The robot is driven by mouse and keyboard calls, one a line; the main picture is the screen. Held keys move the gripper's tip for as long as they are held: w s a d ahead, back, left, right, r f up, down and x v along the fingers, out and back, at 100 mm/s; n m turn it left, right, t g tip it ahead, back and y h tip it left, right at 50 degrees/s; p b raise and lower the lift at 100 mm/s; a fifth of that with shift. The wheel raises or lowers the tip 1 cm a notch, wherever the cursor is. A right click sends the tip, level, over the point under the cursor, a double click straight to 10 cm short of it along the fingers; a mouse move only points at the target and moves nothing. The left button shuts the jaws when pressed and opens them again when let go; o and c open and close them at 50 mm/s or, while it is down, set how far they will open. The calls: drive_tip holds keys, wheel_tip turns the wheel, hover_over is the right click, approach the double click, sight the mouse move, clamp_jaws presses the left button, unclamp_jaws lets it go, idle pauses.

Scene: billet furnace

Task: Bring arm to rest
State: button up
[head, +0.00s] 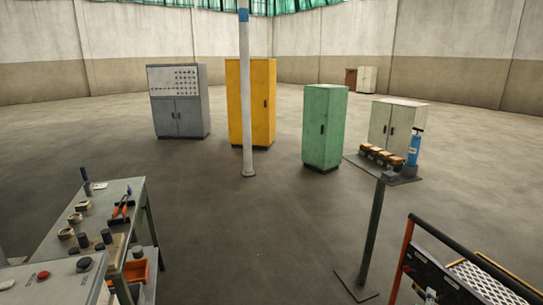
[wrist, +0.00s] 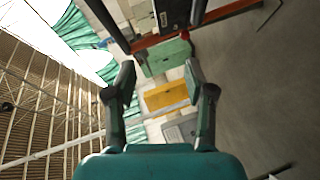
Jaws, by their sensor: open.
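My gripper (wrist: 159,82) shows in the wrist view with its two dark fingers spread apart. It is open, and nothing is between the fingers. Beyond them the wrist view looks across the hall at a tilt, with a green cabinet (wrist: 165,57) and a yellow cabinet (wrist: 165,95) behind the gap. My arm and gripper do not show in the head view.
A workbench (head: 92,207) with tools and rings stands at the left. An orange-and-black frame (head: 450,245) is at the lower right. A white pole (head: 246,100) stands mid-floor; the central floor is clear.

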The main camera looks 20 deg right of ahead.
drive_tip(key=s+a+f+t+y, duration=0.1)
drive_tip(key=s+a+f+y, duration=0.15)
drive_tip(key=s+a, duration=0.45)
drive_tip(key=s+a+f+t+y, duration=0.2)
drive_tip(key=s+a+f, duration=0.15)
drive_tip(key=a, duration=0.75)
drive_tip(key=s+a+f+t+y, duration=0.1)
drive_tip(key=s+a+f+y, duration=0.25)
drive_tip(key=a, duration=0.55)
drive_tip(key=s+a+r+m+y, duration=0.1)
drive_tip(key=s+a+r, duration=0.1)
drive_tip(key=s, duration=0.5)
drive_tip(key=s+a+r+m+y, duration=0.1)
drive_tip(key=s+a+r+m, duration=0.1)
drive_tip(key=s+a, duration=0.3)
drive_tip(key=s+a+r+m+t+y, duration=0.1)
drive_tip(key=s+a+r+y, duration=0.1)
drive_tip(key=s, duration=0.7)
drive_tip(key=shift+a+r+m, duration=0.4)
drive_tip(key=shift+a+r, duration=0.5)
drive_tip(key=shift+r, duration=0.35)
